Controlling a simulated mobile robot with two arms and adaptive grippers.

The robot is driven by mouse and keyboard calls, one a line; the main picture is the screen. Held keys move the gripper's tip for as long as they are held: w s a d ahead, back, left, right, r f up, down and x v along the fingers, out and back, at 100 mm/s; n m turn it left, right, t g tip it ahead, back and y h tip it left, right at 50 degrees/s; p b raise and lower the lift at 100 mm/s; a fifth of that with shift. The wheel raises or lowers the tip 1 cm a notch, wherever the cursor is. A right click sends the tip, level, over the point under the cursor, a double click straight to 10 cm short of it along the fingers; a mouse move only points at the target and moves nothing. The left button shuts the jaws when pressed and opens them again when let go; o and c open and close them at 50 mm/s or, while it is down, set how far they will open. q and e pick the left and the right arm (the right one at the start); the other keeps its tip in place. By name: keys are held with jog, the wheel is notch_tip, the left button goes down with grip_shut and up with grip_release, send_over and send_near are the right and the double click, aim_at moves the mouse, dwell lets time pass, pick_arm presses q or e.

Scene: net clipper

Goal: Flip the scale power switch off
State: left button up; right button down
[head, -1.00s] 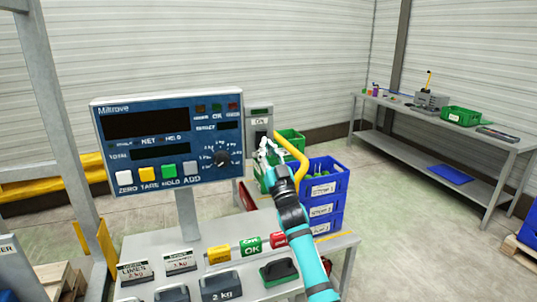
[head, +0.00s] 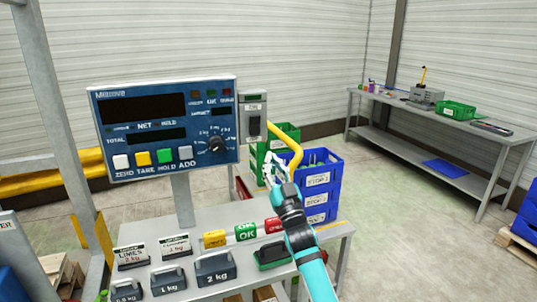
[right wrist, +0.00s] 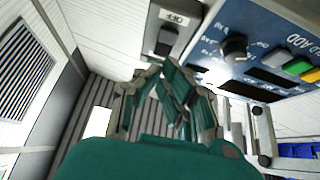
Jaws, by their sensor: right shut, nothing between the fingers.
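The scale's blue panel (head: 165,128) stands on a post above the grey bench, its displays dark. The grey power switch box (head: 253,118) is fixed at the panel's right side, with a dark rocker (head: 254,126) below a small label. The switch box also shows in the right wrist view (right wrist: 167,36), beyond the fingers. My right gripper (head: 271,162) is shut and empty, below and slightly right of the switch, apart from it. In the right wrist view the fingers (right wrist: 172,78) point toward the switch area. My left gripper is not in view.
Weights, including a 2 kg block (head: 209,268), and coloured blocks lie on the bench (head: 190,225). A yellow curved bar (head: 290,145) is close beside my right gripper. Blue crates (head: 322,185) and a green crate (head: 285,133) stand behind it.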

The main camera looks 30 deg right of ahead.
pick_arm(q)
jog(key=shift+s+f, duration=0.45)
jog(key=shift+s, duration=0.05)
pick_arm(e)
jog(key=v, duration=0.2)
jog(key=shift+s+a+f, duration=0.1)
jog(key=shift+s+f, duration=0.1)
